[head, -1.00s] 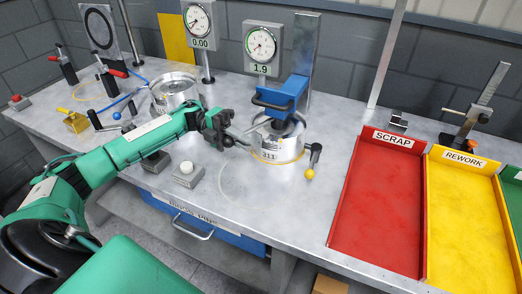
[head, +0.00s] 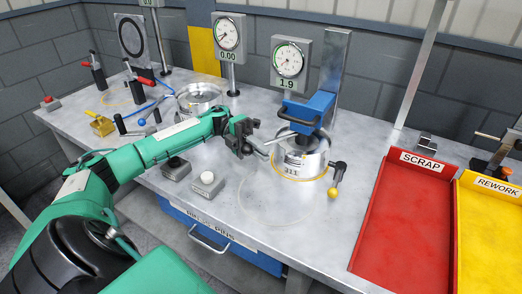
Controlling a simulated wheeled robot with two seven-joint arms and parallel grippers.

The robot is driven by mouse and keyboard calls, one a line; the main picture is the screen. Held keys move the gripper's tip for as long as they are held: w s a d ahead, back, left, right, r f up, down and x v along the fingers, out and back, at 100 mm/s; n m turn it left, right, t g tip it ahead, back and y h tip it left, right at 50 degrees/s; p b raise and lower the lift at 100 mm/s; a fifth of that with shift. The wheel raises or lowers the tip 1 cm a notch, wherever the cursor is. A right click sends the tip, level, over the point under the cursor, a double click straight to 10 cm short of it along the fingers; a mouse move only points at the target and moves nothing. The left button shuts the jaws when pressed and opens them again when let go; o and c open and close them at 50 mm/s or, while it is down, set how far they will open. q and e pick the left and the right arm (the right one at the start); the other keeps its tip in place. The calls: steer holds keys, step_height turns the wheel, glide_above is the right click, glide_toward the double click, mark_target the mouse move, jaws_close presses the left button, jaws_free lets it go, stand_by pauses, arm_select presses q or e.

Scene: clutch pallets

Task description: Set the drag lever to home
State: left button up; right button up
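A lever with a black grip and a yellow ball end (head: 334,192) stands at the right side of the round metal fixture marked 311 (head: 316,166); I take it for the drag lever, but no label confirms this. Its ball end points down toward the table. A blue clamp head with a black handle (head: 308,110) sits over the fixture. My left gripper (head: 280,148) is at the fixture's left side, away from the yellow-ended lever. Its fingers look apart with nothing clear between them; contact with the fixture cannot be told. My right gripper is out of view.
Dial gauges reading 0.00 (head: 228,36) and 1.9 (head: 289,62) stand behind. A second fixture (head: 199,96) and a blue-knobbed lever (head: 142,122) are at the left. Button boxes (head: 206,184) sit in front of my arm. The red scrap tray (head: 405,225) and yellow rework tray (head: 490,240) are right.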

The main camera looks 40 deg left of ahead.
arm_select(q)
steer(key=o, duration=0.4)
steer(key=shift+a, duration=0.1)
steer(key=shift+o, duration=0.2)
